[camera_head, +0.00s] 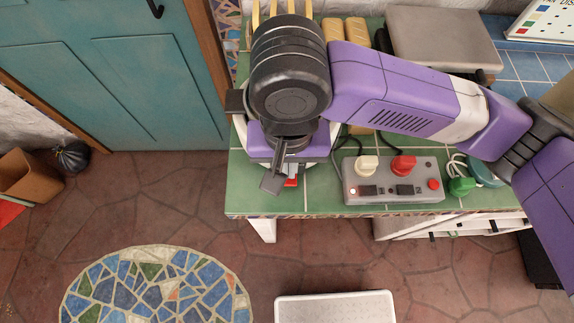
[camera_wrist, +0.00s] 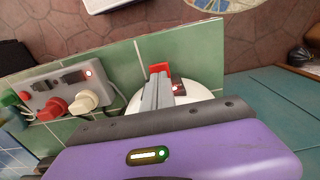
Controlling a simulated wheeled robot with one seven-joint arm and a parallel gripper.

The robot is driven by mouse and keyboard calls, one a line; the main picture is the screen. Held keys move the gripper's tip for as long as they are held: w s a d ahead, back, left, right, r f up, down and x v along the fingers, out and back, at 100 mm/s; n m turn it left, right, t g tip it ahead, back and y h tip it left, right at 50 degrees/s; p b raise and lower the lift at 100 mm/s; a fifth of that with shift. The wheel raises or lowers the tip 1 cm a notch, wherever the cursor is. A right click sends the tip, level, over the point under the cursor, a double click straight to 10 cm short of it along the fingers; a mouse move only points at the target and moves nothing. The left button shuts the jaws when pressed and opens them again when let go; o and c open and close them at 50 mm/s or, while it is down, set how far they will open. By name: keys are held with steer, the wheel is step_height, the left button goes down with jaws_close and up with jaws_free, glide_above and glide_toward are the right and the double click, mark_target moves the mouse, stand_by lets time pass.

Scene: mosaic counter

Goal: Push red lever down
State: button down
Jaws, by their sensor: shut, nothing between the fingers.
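The red lever (camera_head: 292,182) shows in the head view as a small red piece beside my gripper's fingers, partly hidden by them. In the wrist view the red lever (camera_wrist: 160,68) stands just past the fingertips, at the edge of a white rounded appliance (camera_wrist: 203,101). My gripper (camera_head: 272,183) is shut and empty, with its fingers over the lever area; it also shows in the wrist view (camera_wrist: 158,84). Whether the fingers touch the lever I cannot tell. My wrist hides most of the appliance in the head view. A small red light glows beside the lever.
A grey control box (camera_head: 391,181) with a cream knob, a red knob and switches sits on the green tiled counter (camera_head: 250,205). A green plug (camera_head: 461,186) and cables lie right of it. A grey slab (camera_head: 443,38) is behind. The counter's front edge is close to my gripper.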

step_height(320, 180, up, 5)
steer(key=p, duration=0.5)
steer(key=shift+r, duration=0.1)
stand_by(0.4)
